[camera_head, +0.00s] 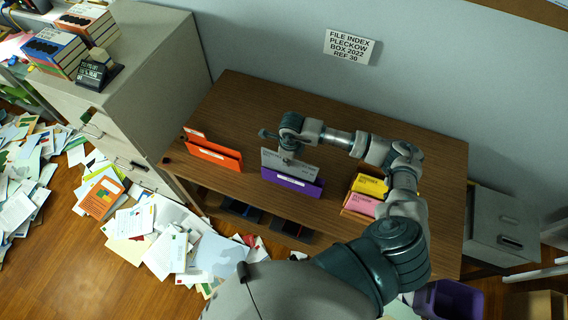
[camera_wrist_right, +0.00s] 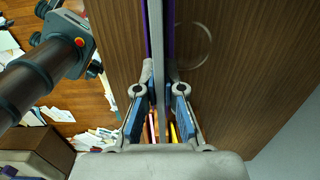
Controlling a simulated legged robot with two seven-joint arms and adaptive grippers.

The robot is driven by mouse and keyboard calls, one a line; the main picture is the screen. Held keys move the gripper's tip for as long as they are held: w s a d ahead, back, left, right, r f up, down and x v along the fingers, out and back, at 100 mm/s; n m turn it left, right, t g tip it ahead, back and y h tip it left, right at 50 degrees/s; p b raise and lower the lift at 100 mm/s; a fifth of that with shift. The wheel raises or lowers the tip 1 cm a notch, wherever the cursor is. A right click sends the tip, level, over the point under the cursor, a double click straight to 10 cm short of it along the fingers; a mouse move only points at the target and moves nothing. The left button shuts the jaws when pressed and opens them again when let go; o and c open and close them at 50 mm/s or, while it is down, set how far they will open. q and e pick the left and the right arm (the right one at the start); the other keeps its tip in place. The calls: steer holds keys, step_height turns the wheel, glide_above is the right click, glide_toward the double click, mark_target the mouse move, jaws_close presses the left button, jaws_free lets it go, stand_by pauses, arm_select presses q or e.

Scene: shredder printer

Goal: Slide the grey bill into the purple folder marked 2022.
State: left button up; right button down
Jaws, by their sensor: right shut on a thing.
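The grey bill (camera_head: 288,163) stands upright at the purple folder (camera_head: 291,185) on the brown table. Its lower part is hidden behind the folder's front panel, which carries a white label too small to read. My right gripper (camera_head: 287,154) is above the folder and shut on the bill's top edge. In the right wrist view the bill (camera_wrist_right: 159,45) runs edge-on away from the fingers (camera_wrist_right: 160,108), with thin purple edges of the folder (camera_wrist_right: 147,35) alongside it. How deep the bill sits cannot be told.
An orange folder (camera_head: 212,153) stands to the left on the table (camera_head: 240,102). Yellow (camera_head: 370,186) and pink (camera_head: 361,204) papers stand in a holder to the right, partly behind my arm. A grey cabinet (camera_head: 150,70) adjoins at left. Papers litter the floor.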

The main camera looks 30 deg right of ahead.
steer(key=s+f, duration=0.1)
steer(key=s+d+f, duration=0.1)
steer(key=shift+d+f+g, duration=0.1)
steer(key=shift+f+g, duration=0.3)
steer(key=shift+a, duration=0.2)
steer(key=c, duration=1.2)
jaws_free()
steer(key=shift+a+h, duration=0.3)
steer(key=shift+a, duration=0.25)
steer(key=shift+w+d+f, duration=0.1)
steer(key=shift+w+d, duration=0.45)
steer(key=shift+d, duration=0.05)
steer(key=shift+s+d, duration=0.15)
steer(key=shift+d, duration=0.1)
steer(key=shift+a+r, duration=0.1)
steer(key=shift+r, duration=0.1)
step_height(320, 180, up, 8)
steer(key=p, duration=0.5)
glide_above(292, 166)
steer(key=shift+w+f, duration=0.1)
steer(key=shift+w, duration=0.25)
steer(key=shift+a+r, duration=0.2)
steer(key=shift+r, duration=0.05)
arm_select(q)
steer(key=r, duration=0.4)
steer(key=shift+w+d+r, duration=0.2)
steer(key=shift+w+r, duration=0.1)
steer(key=shift+r, duration=0.1)
arm_select(e)
steer(key=shift+a, duration=0.2)
